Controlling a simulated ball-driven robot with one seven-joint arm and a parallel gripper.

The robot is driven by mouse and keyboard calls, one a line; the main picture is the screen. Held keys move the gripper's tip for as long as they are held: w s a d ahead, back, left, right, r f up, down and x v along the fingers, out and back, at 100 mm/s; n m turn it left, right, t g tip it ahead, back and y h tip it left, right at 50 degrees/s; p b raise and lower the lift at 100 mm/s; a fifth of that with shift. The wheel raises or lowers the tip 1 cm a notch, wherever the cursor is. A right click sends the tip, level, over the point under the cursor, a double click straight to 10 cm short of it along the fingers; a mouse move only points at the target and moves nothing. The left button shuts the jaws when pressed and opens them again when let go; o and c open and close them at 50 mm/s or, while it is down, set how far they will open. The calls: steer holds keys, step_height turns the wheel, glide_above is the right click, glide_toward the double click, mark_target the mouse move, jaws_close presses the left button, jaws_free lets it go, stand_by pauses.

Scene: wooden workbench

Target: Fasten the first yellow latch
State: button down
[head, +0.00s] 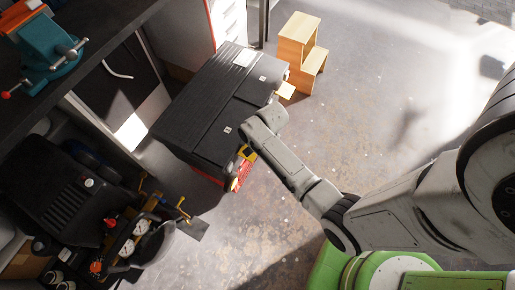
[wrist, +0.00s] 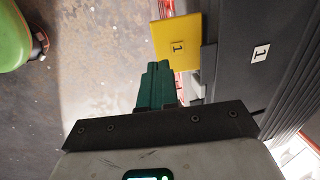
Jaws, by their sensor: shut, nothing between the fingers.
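The first yellow latch (wrist: 176,43) is a flat plate marked 1. It sticks out from the side of a black lidded box (wrist: 245,75), whose lid bears a matching 1 label (wrist: 260,53). The latch also shows in the head view (head: 286,90), swung out at the box's far right corner. My gripper (wrist: 158,66) has green fingers, shut and empty, just beside the latch's lower left edge in the wrist view. I cannot tell whether they touch it. In the head view my wrist hides the fingers.
A second yellow latch (head: 247,152) is at the box's near corner, by red parts. A wooden step stool (head: 299,42) stands behind the box. A dark machine (head: 70,195) is at left, below a workbench with a teal vise (head: 45,45).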

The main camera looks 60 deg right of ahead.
steer(key=shift+w+f, duration=0.2)
steer(key=shift+f, duration=0.95)
steer(key=shift+w+f, duration=0.2)
steer(key=shift+f, duration=0.9)
steer(key=shift+f+b, duration=0.1)
steer(key=shift+b, duration=0.2)
